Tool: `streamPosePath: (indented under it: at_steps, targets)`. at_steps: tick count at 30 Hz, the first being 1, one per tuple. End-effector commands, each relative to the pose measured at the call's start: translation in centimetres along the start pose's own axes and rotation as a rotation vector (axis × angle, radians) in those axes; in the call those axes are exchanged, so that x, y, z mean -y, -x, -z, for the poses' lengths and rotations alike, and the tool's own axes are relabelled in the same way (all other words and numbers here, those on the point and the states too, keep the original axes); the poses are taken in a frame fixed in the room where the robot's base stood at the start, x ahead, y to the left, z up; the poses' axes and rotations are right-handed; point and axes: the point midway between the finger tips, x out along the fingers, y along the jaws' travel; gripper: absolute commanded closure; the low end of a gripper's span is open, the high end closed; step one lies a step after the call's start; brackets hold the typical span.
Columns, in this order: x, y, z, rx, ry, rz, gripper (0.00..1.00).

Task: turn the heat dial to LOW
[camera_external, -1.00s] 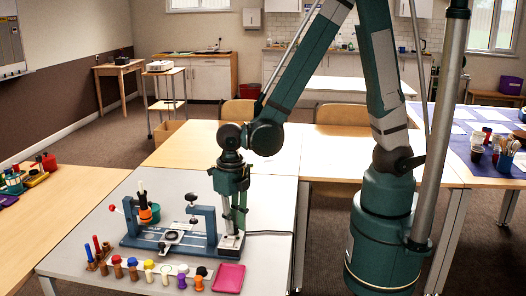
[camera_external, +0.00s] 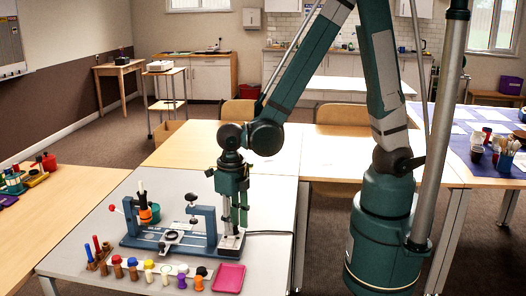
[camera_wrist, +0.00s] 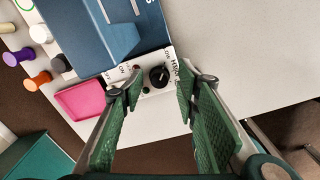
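The heat dial (camera_wrist: 158,76) is a round black knob on the white control panel (camera_wrist: 146,71) at the end of a blue machine (camera_wrist: 125,35). Small HIGH and LOW lettering sits near it. A light mark shows on the knob, but its exact setting is too small to tell. My gripper (camera_wrist: 160,92) is open in the wrist view, with green ridged fingers on either side of the dial, seemingly not touching it. In the external view my gripper (camera_external: 235,222) points down above the machine's right end (camera_external: 231,243), where the dial is hidden or too small to see.
A pink tray (camera_external: 229,278) lies just in front of the panel. Several small colored pegs (camera_external: 149,268) stand along the machine's front. A blue clamp post (camera_external: 205,225) rises left of my gripper. A black cable (camera_external: 268,232) runs right across the otherwise clear tabletop.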

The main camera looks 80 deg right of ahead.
Motion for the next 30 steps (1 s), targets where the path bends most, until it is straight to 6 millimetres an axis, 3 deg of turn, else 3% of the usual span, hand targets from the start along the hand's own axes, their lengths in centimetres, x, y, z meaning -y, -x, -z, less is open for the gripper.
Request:
streamPosePath:
  at_steps: [14,30]
  targets:
    - [-0.08,0.03,-0.04,0.000,-0.037,-0.001,0.68]
    - [-0.11,0.07,-0.07,0.000,-0.338,-0.001,0.68]
